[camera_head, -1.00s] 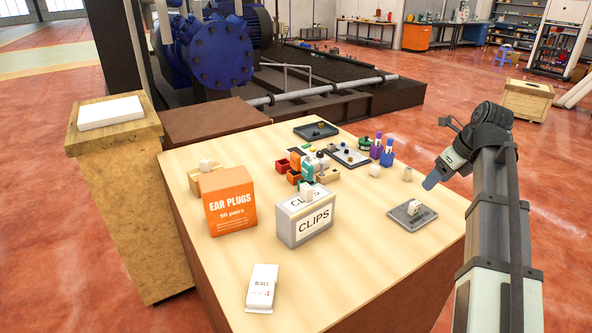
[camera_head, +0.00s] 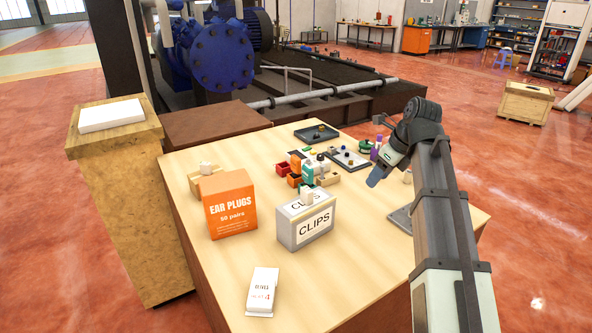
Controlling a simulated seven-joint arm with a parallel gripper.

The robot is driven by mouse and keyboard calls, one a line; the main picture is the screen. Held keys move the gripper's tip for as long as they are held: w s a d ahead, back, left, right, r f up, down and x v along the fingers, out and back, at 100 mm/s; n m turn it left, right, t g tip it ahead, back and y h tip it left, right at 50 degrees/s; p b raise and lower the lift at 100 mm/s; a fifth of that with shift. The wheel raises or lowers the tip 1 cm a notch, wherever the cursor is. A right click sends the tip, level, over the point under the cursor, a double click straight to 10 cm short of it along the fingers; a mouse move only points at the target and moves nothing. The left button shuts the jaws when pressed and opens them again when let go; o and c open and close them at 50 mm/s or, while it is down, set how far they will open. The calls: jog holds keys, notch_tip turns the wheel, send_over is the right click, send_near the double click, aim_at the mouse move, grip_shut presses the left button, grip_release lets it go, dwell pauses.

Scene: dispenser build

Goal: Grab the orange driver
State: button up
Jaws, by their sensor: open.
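I cannot make out a clear orange driver. Small orange pieces (camera_head: 295,180) show in a cluster of red, orange and green items at the middle of the table, but they look like bins and are too small to tell. My gripper (camera_head: 374,179) is at the right of the table, above its surface and to the right of that cluster. Its jaws are open, and nothing shows in them. My arm hides part of the table's right side.
An orange ear plugs box (camera_head: 229,204) and a grey clips box (camera_head: 306,219) stand in front of the cluster. A white carton (camera_head: 262,291) lies near the front edge. A dark tray (camera_head: 316,134) and purple bottle (camera_head: 375,150) are farther back. The front right tabletop is clear.

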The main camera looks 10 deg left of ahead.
jog(key=w+a+r+n, duration=0.15)
jog(key=a+n, duration=0.25)
jog(key=a, duration=1.3)
jog(key=n+t, duration=0.1)
jog(key=n, duration=1.3)
send_near(294, 163)
jog(key=shift+s+d+r, duration=0.3)
jog(key=shift+s+d, duration=0.15)
jog(key=shift+s, duration=0.1)
jog(key=shift+s+d+r, duration=0.3)
jog(key=shift+s+d, duration=0.2)
jog(key=shift+s, duration=0.05)
jog(key=n, duration=0.3)
jog(key=w+n, duration=0.1)
jog(key=n, duration=0.1)
jog(key=shift+a+r+n+t, duration=0.1)
jog(key=shift+r+n+t, duration=0.1)
jog(key=shift+n+t, duration=0.15)
jog(key=n, duration=0.5)
jog(key=shift+w+r, duration=0.1)
jog(key=shift+w, duration=0.15)
jog(key=n, duration=0.4)
jog(key=shift+w, duration=0.1)
jog(key=shift+a+n, duration=0.1)
jog(key=shift+n, duration=0.25)
jog(key=x, duration=1.3)
jog(key=shift+w+a, duration=0.25)
jog(key=shift+a, duration=0.15)
grip_shut()
